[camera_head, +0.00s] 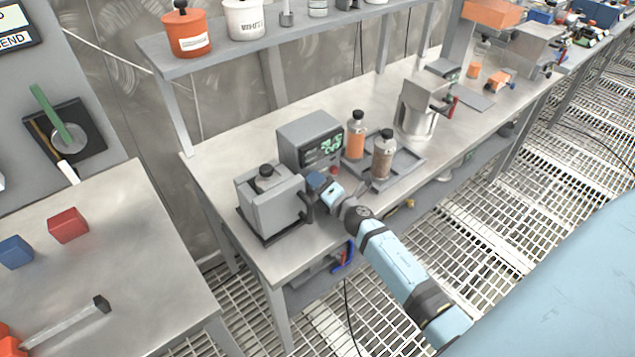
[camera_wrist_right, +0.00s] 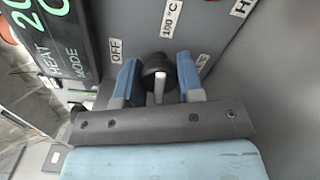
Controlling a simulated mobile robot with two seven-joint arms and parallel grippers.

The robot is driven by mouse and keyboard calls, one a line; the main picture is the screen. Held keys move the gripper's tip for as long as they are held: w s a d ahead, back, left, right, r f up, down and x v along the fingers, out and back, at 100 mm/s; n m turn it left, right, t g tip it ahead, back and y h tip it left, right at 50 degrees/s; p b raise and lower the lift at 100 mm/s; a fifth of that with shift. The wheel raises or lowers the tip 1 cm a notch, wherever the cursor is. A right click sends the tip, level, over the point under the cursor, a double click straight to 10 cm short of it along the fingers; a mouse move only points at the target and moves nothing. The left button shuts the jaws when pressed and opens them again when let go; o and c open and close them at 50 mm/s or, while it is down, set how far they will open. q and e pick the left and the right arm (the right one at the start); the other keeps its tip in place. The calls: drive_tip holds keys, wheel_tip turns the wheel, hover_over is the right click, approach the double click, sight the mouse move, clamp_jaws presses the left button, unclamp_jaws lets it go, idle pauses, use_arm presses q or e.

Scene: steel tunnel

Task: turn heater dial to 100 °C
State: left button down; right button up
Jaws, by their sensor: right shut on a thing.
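The heater dial (camera_wrist_right: 155,72) is a black knob with a pale pointer bar in the right wrist view. The two blue fingers of my right gripper (camera_wrist_right: 158,80) are on either side of it, shut on it. The bar points toward the gripper's palm, away from the 100 °C label (camera_wrist_right: 171,17). An OFF label (camera_wrist_right: 116,50) is left of the dial. In the head view my right gripper (camera_head: 318,184) is at the grey equipment on the bench, and the dial is hidden there. My left gripper is not in view.
In the head view, a grey box with a black knob (camera_head: 268,195) and a tray with two bottles (camera_head: 410,165) flank the gripper. A steel jug (camera_head: 418,112) stands farther right.

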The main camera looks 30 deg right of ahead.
drive_tip(key=shift+m+p, duration=0.35)
drive_tip(key=shift+m, duration=0.35)
drive_tip(key=o, duration=0.9)
drive_tip(key=s, duration=0.4)
drive_tip(key=s+b, duration=0.1)
drive_tip(key=s, duration=0.3)
drive_tip(key=s+d, duration=0.1)
drive_tip(key=s, duration=0.3)
drive_tip(key=shift+s, duration=0.35)
drive_tip(key=shift+s+b, duration=0.3)
drive_tip(key=shift+s, duration=0.3)
